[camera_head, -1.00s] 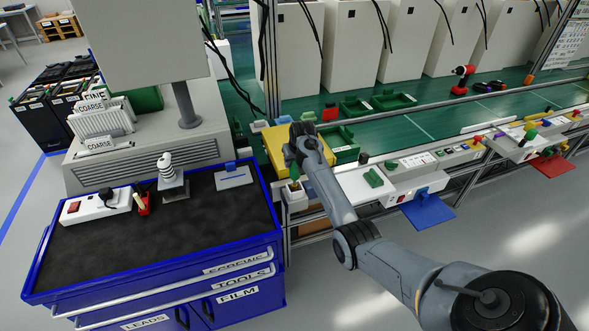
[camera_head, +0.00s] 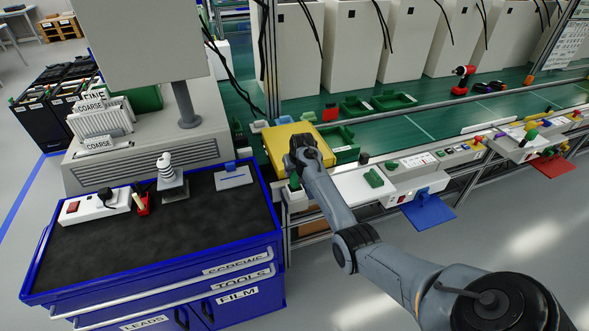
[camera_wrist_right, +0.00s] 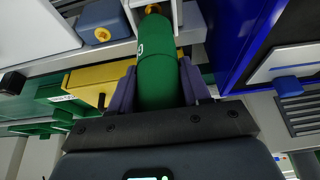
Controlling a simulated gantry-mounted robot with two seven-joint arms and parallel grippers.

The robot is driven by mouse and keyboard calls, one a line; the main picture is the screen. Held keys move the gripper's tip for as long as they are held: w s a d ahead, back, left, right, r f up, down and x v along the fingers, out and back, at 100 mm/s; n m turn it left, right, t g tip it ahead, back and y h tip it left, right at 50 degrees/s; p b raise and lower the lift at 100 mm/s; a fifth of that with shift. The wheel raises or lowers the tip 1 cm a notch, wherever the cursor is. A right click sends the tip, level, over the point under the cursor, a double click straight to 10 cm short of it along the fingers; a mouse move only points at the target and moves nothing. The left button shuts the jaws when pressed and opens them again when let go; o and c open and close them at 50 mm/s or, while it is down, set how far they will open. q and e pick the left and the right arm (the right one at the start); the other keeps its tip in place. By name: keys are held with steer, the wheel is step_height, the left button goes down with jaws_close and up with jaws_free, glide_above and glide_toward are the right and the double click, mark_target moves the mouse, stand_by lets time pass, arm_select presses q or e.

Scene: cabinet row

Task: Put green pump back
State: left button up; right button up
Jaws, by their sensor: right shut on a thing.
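The green pump (camera_wrist_right: 158,72) is a green cylinder with an orange tip, seen between the two fingers of my right gripper (camera_wrist_right: 160,88) in the right wrist view. The fingers are shut on its sides. In the head view, my right gripper (camera_head: 295,172) hangs at the left end of the workbench, in front of the yellow box. Only a small green part of the pump (camera_head: 294,184) shows below it, just above a white block (camera_head: 296,200). I cannot tell whether the pump touches the block. My left gripper is not in view.
The yellow box (camera_head: 283,141) sits behind my right gripper. The blue tool cart (camera_head: 262,258) stands close on its left. A white station with a red switch (camera_head: 403,198) and a blue tray (camera_head: 428,211) lie to the right. Green bins (camera_head: 395,99) stand farther back.

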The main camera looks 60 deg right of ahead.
steer(key=o, duration=1)
steer(key=shift+f, duration=0.15)
steer(key=shift+o, duration=0.2)
steer(key=shift+r, duration=0.2)
